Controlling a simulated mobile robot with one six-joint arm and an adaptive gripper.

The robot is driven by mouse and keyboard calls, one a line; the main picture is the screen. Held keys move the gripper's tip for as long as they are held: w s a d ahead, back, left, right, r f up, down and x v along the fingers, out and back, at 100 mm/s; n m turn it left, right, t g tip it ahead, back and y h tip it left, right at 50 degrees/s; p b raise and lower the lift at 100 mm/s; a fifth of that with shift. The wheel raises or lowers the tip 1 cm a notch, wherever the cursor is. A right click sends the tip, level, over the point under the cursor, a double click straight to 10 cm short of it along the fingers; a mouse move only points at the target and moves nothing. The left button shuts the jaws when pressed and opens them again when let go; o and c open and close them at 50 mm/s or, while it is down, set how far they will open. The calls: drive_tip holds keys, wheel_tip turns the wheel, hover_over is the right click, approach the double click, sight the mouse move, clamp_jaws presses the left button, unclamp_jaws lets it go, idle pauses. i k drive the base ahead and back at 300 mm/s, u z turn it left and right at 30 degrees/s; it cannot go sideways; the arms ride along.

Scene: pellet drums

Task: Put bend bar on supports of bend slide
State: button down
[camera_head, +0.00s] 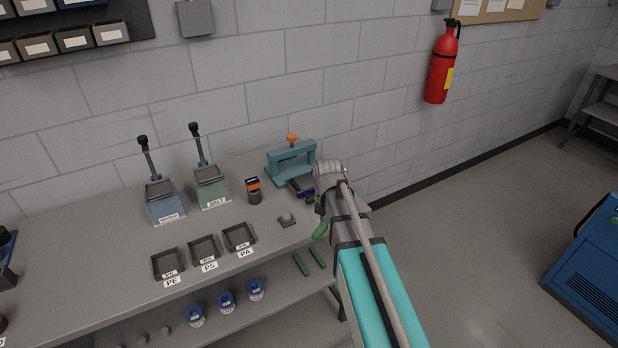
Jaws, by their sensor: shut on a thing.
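The teal bend frame (292,162) with an orange knob stands at the back right end of the bench. A dark blue piece (300,187), which looks like the bend slide, sits at its foot; its supports are too small to make out. My gripper (319,208) is beside it, at the bench's right edge, with its fingers mostly hidden by my arm. A green bar (321,229), apparently the bend bar, shows just below the fingers, tilted and partly hidden by my arm. My gripper is shut on it, apart from the slide.
On the bench (110,233) are a blue press (165,202), a green press (211,188), a dark canister (254,192), a small grey block (287,220) and three black trays (204,248). Two green bars (309,262) and blue-lidded jars (226,302) are on the lower shelf.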

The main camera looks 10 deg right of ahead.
sight(306, 179)
drive_tip(key=i, duration=0.9)
drive_tip(key=u, duration=0.05)
